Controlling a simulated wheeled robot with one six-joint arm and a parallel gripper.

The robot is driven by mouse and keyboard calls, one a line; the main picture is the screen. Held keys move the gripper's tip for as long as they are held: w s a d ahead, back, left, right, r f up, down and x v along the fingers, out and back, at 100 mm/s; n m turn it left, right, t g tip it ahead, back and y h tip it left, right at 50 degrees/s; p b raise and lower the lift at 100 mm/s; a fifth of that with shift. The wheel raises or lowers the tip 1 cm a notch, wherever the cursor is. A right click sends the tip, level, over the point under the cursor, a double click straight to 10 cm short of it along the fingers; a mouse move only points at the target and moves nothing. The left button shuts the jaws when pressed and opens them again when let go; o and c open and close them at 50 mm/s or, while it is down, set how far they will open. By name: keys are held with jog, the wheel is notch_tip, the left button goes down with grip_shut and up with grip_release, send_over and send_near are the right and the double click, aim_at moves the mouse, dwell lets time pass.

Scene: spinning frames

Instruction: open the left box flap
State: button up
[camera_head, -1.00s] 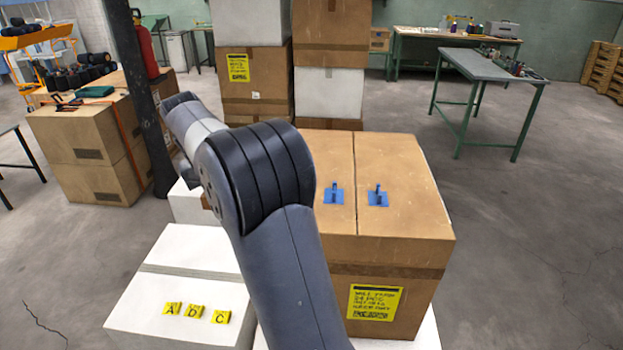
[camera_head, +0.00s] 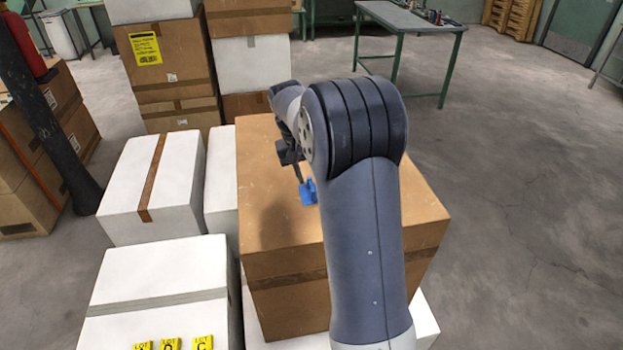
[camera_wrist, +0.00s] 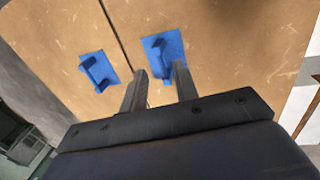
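The brown cardboard box (camera_head: 290,262) has a closed top with two flaps. The left flap (camera_head: 265,165) lies flat. Its blue handle (camera_head: 308,191) shows beside my arm in the head view; the other handle is hidden there. The wrist view shows both blue handles, one at the left (camera_wrist: 98,72) and one at the right (camera_wrist: 165,48), with the dark seam between them. My gripper (camera_wrist: 160,68) is open, its two fingers apart, just short of the right-hand handle in that view. In the head view, my gripper (camera_head: 297,170) is above the left flap, close to the visible handle.
White boxes (camera_head: 150,190) stand left of the brown box, the front one (camera_head: 160,275) bearing yellow labels. Stacked boxes (camera_head: 180,70) rise behind. A green-legged table (camera_head: 410,20) stands at the back. The floor at the right is clear.

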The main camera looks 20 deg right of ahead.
aim_at(310, 197)
jog(key=shift+d+f, duration=0.15)
jog(key=shift+f, duration=0.6)
jog(key=shift+d+f, duration=0.1)
jog(key=shift+f, duration=0.65)
jog(key=shift+c, duration=0.2)
grip_shut()
